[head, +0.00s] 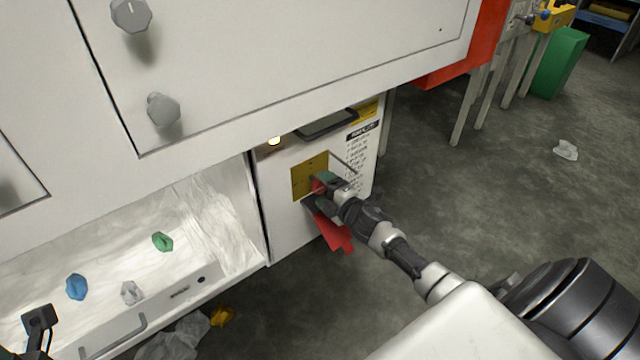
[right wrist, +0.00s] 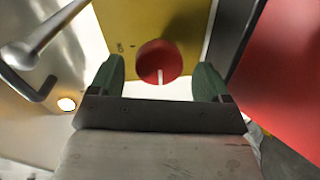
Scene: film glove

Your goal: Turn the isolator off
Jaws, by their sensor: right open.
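The isolator is a round red knob (right wrist: 159,61) with a white line on a yellow plate (right wrist: 150,20). In the right wrist view the line points down from the knob's middle. In the head view the yellow plate (head: 303,181) is on the white cabinet front, and my right gripper mostly hides the knob. My right gripper (right wrist: 160,80) is open, its green fingertips on either side of the knob with a gap showing on both sides. A dark part of my left arm (head: 38,320) shows at the lower left; its jaws cannot be made out.
A metal handle (right wrist: 40,50) and a lit lamp (right wrist: 66,104) are near the plate. A lit tray (head: 215,290) at left holds crumpled pieces. Grey knobs (head: 163,110) are on the panel above. Floor at right is mostly clear.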

